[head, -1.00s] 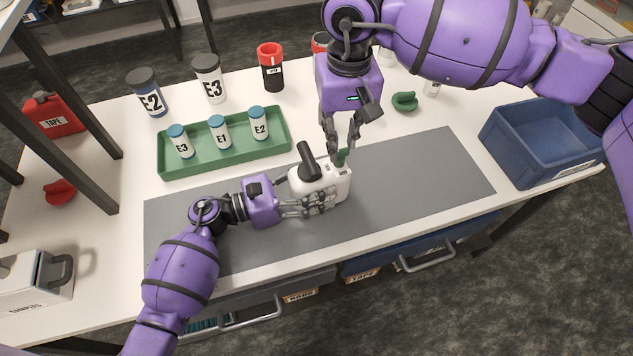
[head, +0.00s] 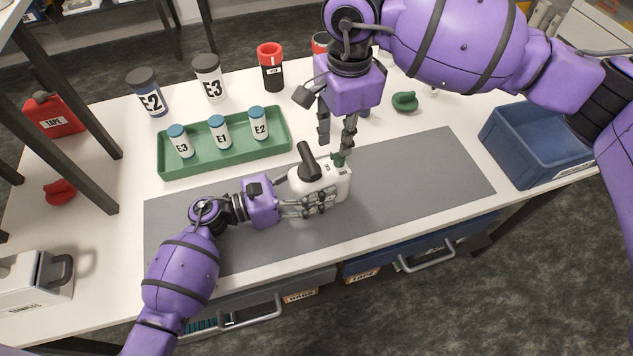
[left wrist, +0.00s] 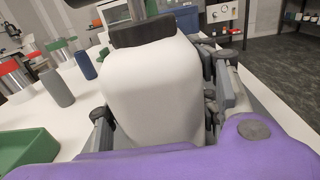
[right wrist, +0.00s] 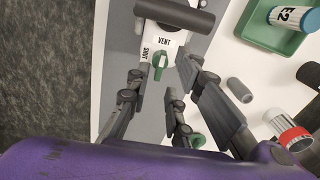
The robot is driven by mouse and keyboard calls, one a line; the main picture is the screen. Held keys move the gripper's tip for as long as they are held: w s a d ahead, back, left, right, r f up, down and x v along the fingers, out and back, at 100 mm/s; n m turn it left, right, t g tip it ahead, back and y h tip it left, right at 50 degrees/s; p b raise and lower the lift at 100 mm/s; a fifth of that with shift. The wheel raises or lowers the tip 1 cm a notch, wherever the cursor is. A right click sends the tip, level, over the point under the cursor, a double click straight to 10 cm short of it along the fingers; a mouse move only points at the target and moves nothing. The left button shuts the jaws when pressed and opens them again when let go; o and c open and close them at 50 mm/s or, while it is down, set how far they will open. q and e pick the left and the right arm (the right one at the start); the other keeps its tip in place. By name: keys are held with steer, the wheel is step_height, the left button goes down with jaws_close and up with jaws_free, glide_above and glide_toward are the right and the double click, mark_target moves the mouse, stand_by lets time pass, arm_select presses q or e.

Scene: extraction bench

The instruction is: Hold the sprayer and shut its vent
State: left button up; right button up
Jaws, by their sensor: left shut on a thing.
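The white sprayer (head: 335,187) with a black handle (head: 308,160) stands on the grey mat. My left gripper (head: 318,201) is shut on its body from the left; the white body (left wrist: 155,90) fills the middle of the left wrist view between the fingers. The green vent knob (head: 339,159) is on the sprayer's top at the right. In the right wrist view the knob (right wrist: 160,64) shows beside the printed words VENT and SHUT; I cannot tell its exact setting. My right gripper (head: 337,148) is above the knob with its fingers spread; the knob appears free between the fingertips.
A green tray (head: 278,147) with several blue-capped bottles lies behind the mat (head: 430,175). Larger jars (head: 208,78) stand at the back. A blue bin (head: 540,150) is at the right. The mat is clear right of the sprayer.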

step_height(320, 180, down, 5)
stand_by(0.3)
steer(key=shift+c, duration=0.3)
jaws_close()
